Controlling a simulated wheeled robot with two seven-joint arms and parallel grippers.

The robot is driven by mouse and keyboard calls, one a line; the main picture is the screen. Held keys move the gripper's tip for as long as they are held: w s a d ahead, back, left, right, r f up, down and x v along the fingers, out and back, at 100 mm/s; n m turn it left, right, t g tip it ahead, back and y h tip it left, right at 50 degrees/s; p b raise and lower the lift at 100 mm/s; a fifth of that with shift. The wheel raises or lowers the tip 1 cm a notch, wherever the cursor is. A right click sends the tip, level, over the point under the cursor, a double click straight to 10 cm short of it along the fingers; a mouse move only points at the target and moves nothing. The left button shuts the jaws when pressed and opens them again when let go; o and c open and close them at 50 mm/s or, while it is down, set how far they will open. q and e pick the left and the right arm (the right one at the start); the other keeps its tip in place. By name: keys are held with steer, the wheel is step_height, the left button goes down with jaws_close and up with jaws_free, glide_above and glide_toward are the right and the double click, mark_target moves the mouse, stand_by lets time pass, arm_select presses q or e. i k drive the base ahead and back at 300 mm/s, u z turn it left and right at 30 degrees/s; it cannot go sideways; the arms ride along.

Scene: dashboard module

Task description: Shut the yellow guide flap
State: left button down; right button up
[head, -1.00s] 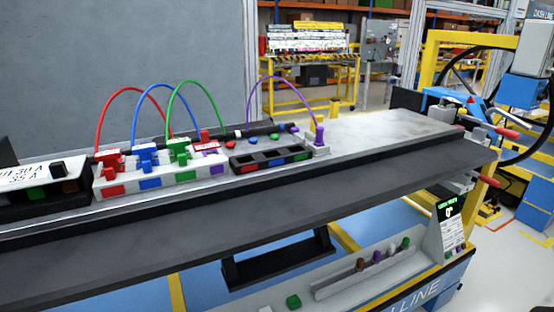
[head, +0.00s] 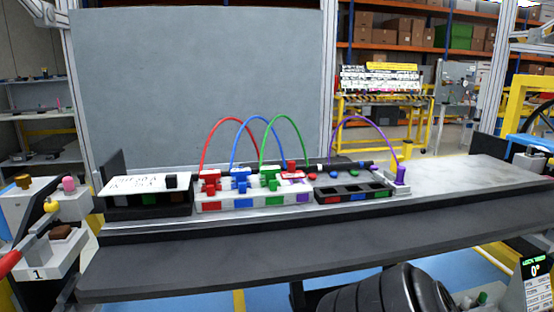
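I cannot make out a yellow guide flap in the head view. The dashboard module spans the middle on a long dark beam (head: 300,252). On it are a white connector block (head: 215,206) with red, blue, green and purple plugs, and a black socket block (head: 330,199) with coloured ends. Red, blue, green and purple cables arch above. The purple cable (head: 345,122) ends at a purple plug (head: 400,175) on the right. Neither of my grippers is in view.
A fuse box with a tilted white labelled lid (head: 138,184) sits at the beam's left. A grey side stand (head: 45,260) with a small yellow knob (head: 50,206) is at far left. A dark rounded ribbed part blocks the bottom centre.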

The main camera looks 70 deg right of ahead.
mark_target(393, 167)
steer(key=u, duration=0.8)
steer(key=k, duration=2)
steer(key=z, duration=2.4)
steer(key=i, duration=0.5)
